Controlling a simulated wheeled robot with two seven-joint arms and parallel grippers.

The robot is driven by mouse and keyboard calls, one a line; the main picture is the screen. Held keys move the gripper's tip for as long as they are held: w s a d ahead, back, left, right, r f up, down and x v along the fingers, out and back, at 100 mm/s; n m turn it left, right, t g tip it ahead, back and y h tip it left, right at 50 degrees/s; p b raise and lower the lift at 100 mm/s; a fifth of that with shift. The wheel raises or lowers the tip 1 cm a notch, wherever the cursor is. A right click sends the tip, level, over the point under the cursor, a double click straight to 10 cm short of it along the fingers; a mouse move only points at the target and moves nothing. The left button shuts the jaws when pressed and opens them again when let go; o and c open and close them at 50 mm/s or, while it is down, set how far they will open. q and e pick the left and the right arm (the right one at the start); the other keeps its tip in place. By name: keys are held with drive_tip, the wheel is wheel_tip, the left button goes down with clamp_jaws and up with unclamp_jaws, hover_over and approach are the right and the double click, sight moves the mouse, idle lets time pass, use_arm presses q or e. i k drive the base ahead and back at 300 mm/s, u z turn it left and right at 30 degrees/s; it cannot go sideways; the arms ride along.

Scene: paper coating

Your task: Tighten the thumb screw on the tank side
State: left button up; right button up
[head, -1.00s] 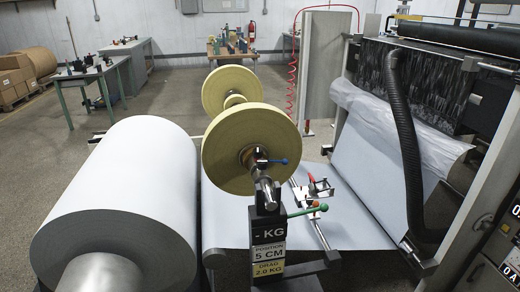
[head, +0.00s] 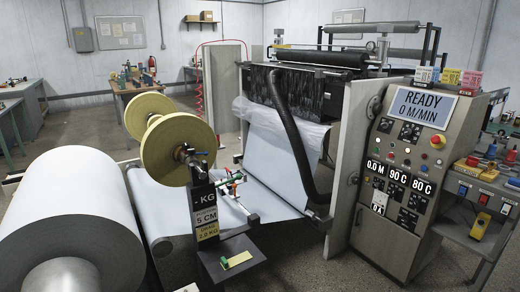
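I cannot make out a thumb screw or a tank in the head view. The coating machine stands right of centre, with a dark streaked panel (head: 302,100) and a ribbed black hose (head: 291,135) hanging down its front. A grey side plate (head: 350,150) stands between the machine's web area and its control console (head: 425,175). The console's display (head: 420,106) reads READY, 0 M/MIN. Neither of my grippers is in view.
A large white paper roll (head: 55,195) fills the lower left. A yellow spool (head: 166,157) stands beside it, above a dark shelf (head: 215,268) bearing a small yellow block (head: 236,261). A side bench (head: 462,226) with tools is at the right. Floor is open in front of the console.

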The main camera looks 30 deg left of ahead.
sight(186, 146)
drive_tip(key=u, duration=0.4)
drive_tip(key=i, duration=1)
drive_tip(key=u, duration=1.65)
drive_tip(key=i, duration=0.95)
drive_tip(key=u, duration=1)
